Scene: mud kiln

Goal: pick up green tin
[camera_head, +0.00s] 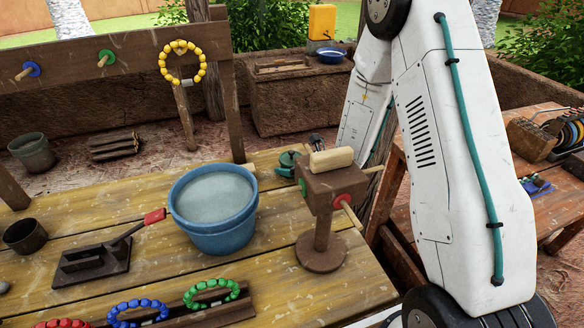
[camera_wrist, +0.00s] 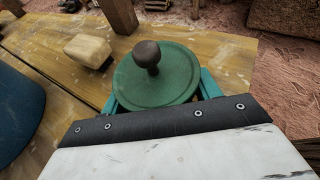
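The green tin (camera_wrist: 158,80) shows in the wrist view as a round green lid with a dark knob on top. In the head view a small green shape, likely the tin (camera_head: 289,158), shows at the table's far edge, partly hidden behind the wooden stand. My gripper (camera_wrist: 160,95) has its two teal fingers on either side of the tin, spread about as wide as the lid. The lid hides the fingertips, so I cannot tell whether they press on the tin. The tin's body is hidden below the lid.
The wooden stand (camera_head: 324,190) with pegs and a pale block on top stands close to the tin. A blue bucket (camera_head: 213,228) is to its left. A lever tool (camera_head: 93,262) and beaded rings on a rack (camera_head: 180,319) lie on the table nearer the camera.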

